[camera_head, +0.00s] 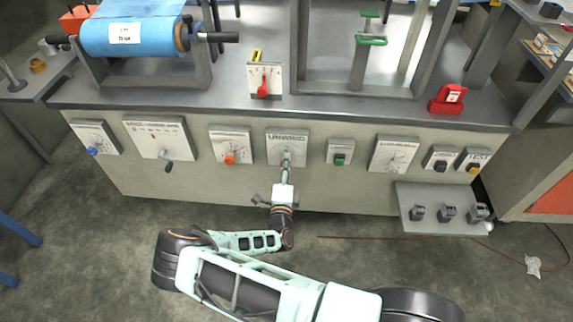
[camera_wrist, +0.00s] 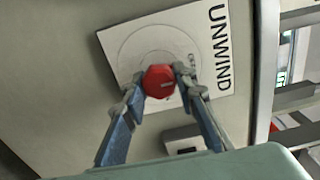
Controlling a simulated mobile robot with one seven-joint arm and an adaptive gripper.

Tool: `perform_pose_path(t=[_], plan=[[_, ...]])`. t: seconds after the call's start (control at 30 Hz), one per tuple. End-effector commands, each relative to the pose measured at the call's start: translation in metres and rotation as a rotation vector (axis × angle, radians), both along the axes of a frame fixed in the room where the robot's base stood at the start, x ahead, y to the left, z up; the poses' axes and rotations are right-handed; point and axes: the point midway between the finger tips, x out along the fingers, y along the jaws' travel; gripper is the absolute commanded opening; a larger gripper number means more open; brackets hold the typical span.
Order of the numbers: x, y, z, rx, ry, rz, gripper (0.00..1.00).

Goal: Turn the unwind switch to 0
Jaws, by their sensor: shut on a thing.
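The unwind switch is a white panel marked UNWIND (camera_head: 287,137) on the front of the grey machine, in the middle of the head view. In the wrist view its panel (camera_wrist: 215,25) appears turned sideways, with a red knob (camera_wrist: 160,82) on a round dial. My gripper (camera_wrist: 160,85) has its two fingers on either side of the red knob and is shut on it. In the head view my gripper (camera_head: 286,160) covers the knob. The knob's pointer and most dial marks are hidden or too small to read.
To the left is a panel with an orange knob (camera_head: 230,158); to the right is a green button box (camera_head: 340,151). A red-handled lever gauge (camera_head: 264,80) stands on the bench above. A low shelf (camera_head: 443,222) juts out at lower right.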

Motion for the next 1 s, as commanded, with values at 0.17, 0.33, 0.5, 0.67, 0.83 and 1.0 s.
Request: perform_pose_path(t=[0.17, 0.33, 0.5, 0.67, 0.83, 1.0], plan=[[0.0006, -0.0009, 0.0008, -0.022, 0.0, -0.001, 0.02], [0.0006, -0.001, 0.0008, -0.026, 0.0, -0.001, 0.02], [0.0006, -0.001, 0.0008, -0.025, 0.0, -0.002, 0.02], [0.0005, -0.0009, 0.0007, -0.025, 0.0, -0.001, 0.39], [0.0002, -0.0005, 0.0004, -0.024, 0.0, -0.001, 0.44], [0.0002, -0.0002, 0.0015, -0.023, 0.0, 0.0, 0.44]])
